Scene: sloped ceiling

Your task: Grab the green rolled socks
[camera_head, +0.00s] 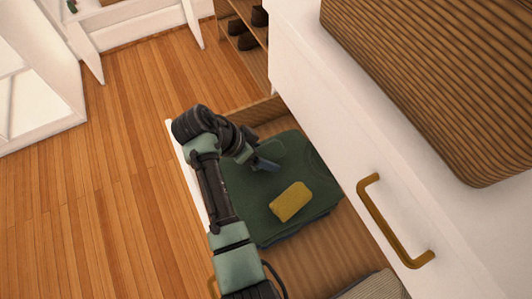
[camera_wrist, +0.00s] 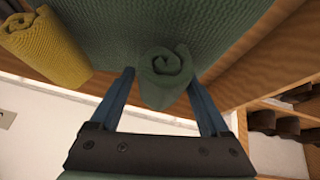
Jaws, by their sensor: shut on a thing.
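The green rolled socks (camera_wrist: 165,76) show their spiral end in the wrist view, between the two blue fingers of my gripper (camera_wrist: 161,80). My gripper is shut on them. In the head view my gripper (camera_head: 264,164) is over the far part of a folded dark green cloth (camera_head: 250,208) in an open drawer. The socks are hard to make out there, being nearly the same green as the cloth. In the wrist view the cloth (camera_wrist: 110,30) lies right behind the socks, and I cannot tell whether they still touch it.
A yellow rolled item (camera_head: 291,201) lies on the cloth, to one side of my gripper. The drawer's wooden floor (camera_head: 310,248) is partly bare. A white drawer front with a brass handle (camera_head: 390,225) stands at the right. A shelf with dark shoes (camera_head: 245,38) is at the back.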

